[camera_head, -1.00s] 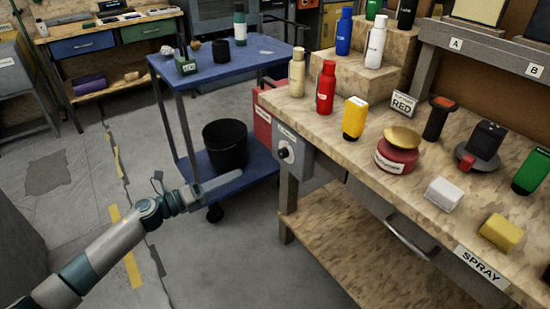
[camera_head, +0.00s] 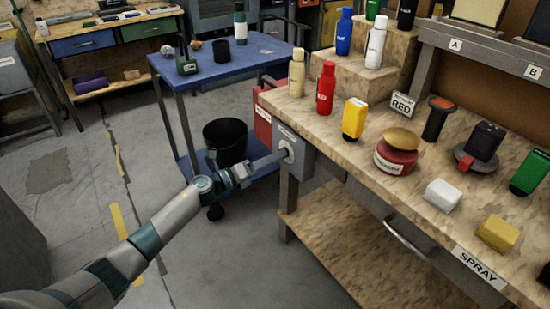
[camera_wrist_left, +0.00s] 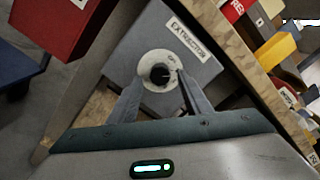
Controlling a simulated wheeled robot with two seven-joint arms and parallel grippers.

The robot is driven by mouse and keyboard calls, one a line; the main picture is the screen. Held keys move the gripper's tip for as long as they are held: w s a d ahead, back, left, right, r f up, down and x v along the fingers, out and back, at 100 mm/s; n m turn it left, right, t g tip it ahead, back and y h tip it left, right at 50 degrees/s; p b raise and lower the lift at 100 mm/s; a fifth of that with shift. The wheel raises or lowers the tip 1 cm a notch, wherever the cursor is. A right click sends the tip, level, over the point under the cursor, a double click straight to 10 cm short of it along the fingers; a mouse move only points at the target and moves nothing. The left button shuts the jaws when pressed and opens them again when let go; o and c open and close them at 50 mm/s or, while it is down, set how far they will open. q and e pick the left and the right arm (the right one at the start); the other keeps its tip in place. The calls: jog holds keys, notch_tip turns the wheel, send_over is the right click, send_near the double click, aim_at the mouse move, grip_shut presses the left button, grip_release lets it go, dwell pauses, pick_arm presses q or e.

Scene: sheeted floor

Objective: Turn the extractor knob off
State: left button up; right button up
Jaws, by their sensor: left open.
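The extractor knob (camera_wrist_left: 160,74) is a small dark knob on a round pale dial, on a grey box (camera_wrist_left: 125,55) with an EXTRACTOR label (camera_wrist_left: 187,39). In the head view the grey box (camera_head: 306,165) is fixed to the left end of the workbench. In the left wrist view my left gripper (camera_wrist_left: 157,90) is open, with one finger on each side of the knob. I cannot tell whether the fingers touch it. My right gripper is not in view.
The wooden workbench (camera_head: 330,120) holds several bottles, a red canister (camera_head: 395,155) and sponge-like blocks. A red box (camera_head: 264,114) sits beside the grey box. A blue cart (camera_head: 222,70) with a black bin (camera_head: 226,140) stands behind my left arm. Floor is clear at lower left.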

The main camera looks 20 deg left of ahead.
pick_arm(q)
jog(key=shift+w+d, duration=0.25)
jog(key=shift+w, duration=0.1)
jog(key=c, duration=1.1)
